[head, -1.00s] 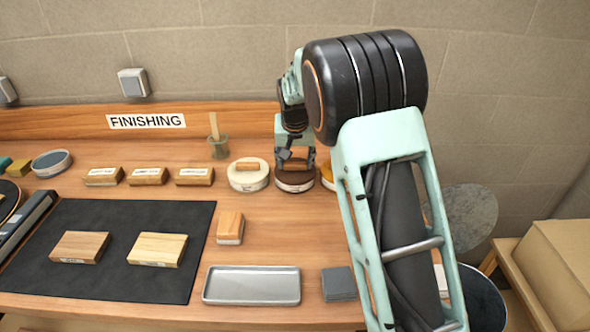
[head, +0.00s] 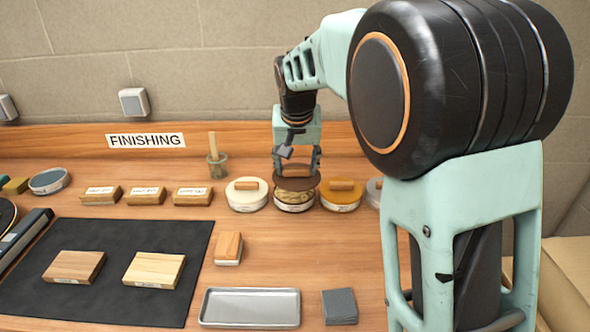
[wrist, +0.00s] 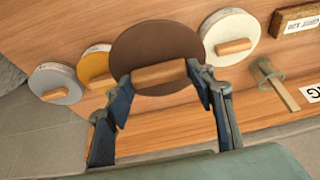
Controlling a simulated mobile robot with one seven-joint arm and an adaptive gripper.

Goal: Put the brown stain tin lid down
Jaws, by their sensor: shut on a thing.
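The brown stain tin lid (head: 297,184) is a round dark brown disc with a wooden bar handle. My gripper (head: 297,172) is shut on its handle and holds the lid raised just above its tin (head: 294,201). The open tin shows pale, mottled contents below the lid. In the wrist view the lid (wrist: 157,48) fills the middle, with my gripper's fingers (wrist: 160,75) at both ends of its handle; the lid hides the tin there.
A cream-lidded tin (head: 247,194) stands close on the left and an amber-lidded tin (head: 341,195) close on the right. A grey-lidded tin (head: 374,191) is partly behind my arm. A grey metal tray (head: 250,307) lies at the front. Bare wood lies between tins and tray (head: 310,245).

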